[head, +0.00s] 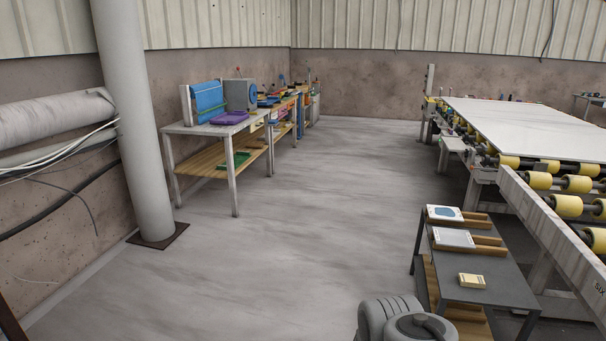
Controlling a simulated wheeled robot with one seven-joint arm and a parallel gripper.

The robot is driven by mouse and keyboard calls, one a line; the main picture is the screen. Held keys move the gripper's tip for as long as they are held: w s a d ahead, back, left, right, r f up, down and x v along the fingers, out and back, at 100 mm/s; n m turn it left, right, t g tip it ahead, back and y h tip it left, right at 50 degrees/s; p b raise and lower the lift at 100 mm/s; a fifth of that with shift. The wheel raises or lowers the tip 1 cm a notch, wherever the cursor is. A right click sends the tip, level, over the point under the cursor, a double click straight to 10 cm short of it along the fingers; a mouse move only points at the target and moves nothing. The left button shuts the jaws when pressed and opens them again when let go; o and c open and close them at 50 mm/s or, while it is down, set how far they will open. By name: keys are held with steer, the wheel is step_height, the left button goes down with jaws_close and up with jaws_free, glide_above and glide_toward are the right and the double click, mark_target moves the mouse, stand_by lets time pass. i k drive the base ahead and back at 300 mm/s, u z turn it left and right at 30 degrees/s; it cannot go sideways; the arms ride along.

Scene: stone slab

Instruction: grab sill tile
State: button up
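I cannot tell for certain which thing is the sill tile. A pale flat piece (453,238) lies on a wooden support on the dark low table (490,280) at the right. Behind it on the same table is a white flat piece with a blue patch (446,213), also on wood. A small cream-yellow block (471,280) lies near the table's front. A large pale slab (530,125) rests on the roller conveyor. My gripper is not in view; grey rounded parts of my arm show at the bottom.
A conveyor with yellow rollers (567,206) runs along the right, close to the dark table. A grey column (134,120) and a workbench (215,129) with a purple tray (229,117) stand at the left. The middle of the floor (300,220) is clear.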

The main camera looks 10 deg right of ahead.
mark_target(434, 211)
steer(key=u, duration=0.05)
steer(key=i, duration=2.7)
steer(key=z, duration=0.6)
steer(key=i, duration=2.4)
steer(key=z, duration=0.45)
